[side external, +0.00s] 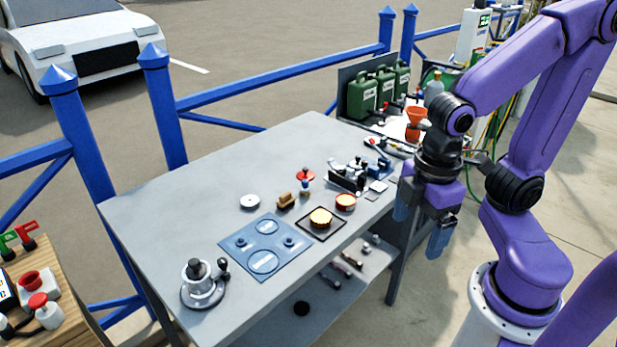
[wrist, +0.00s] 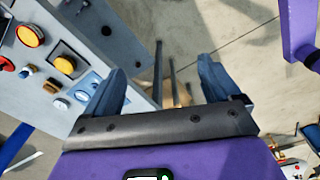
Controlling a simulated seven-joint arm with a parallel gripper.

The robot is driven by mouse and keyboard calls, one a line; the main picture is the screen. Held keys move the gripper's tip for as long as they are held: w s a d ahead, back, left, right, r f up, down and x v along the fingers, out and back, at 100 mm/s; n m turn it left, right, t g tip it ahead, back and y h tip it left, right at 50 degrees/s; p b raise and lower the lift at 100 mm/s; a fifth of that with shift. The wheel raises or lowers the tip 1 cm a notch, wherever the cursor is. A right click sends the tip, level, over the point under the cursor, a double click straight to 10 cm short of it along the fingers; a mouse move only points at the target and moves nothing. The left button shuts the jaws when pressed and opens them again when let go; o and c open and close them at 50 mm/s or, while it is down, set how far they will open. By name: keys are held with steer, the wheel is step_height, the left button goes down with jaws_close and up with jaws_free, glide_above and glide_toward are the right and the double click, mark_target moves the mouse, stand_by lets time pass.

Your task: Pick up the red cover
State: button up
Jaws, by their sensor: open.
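My gripper (side external: 418,233) hangs open and empty off the right edge of the grey table, pointing down. In the wrist view its two blue fingers (wrist: 161,68) are wide apart, with only floor and table legs between them. A round red-rimmed piece with a pale orange top (side external: 346,201) lies on the table near its front edge; it also shows at the wrist view's upper left (wrist: 30,35). A small upright piece with a red top (side external: 305,175) stands behind it, partly seen in the wrist view (wrist: 6,64). I cannot tell which one is the red cover.
An orange disc (side external: 320,217) sits on a dark square tray beside a blue mat (side external: 240,238). A brown brush (side external: 287,201), a white disc (side external: 250,201) and a silver winch (side external: 202,286) are farther left. Metal fittings (side external: 347,178) crowd the right end.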

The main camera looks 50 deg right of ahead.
steer(key=w+a+r+n+t+h, duration=0.15)
steer(key=w+n, duration=0.35)
steer(key=w, duration=2.1)
steer(key=n+h, duration=0.3)
steer(key=n, duration=0.1)
glide_above(305, 170)
steer(key=a, duration=0.1)
steer(key=f, duration=1.5)
steer(key=shift+s+a+f, duration=0.2)
steer(key=shift+s, duration=0.05)
steer(key=shift+a+x, duration=0.15)
steer(key=shift+x, duration=1.25)
steer(key=shift+a+x, duration=0.1)
steer(key=shift+x, duration=1.25)
steer(key=shift+s+f, duration=0.1)
steer(key=shift+f, duration=0.05)
steer(key=shift+c, duration=0.3)
steer(key=c, duration=1)
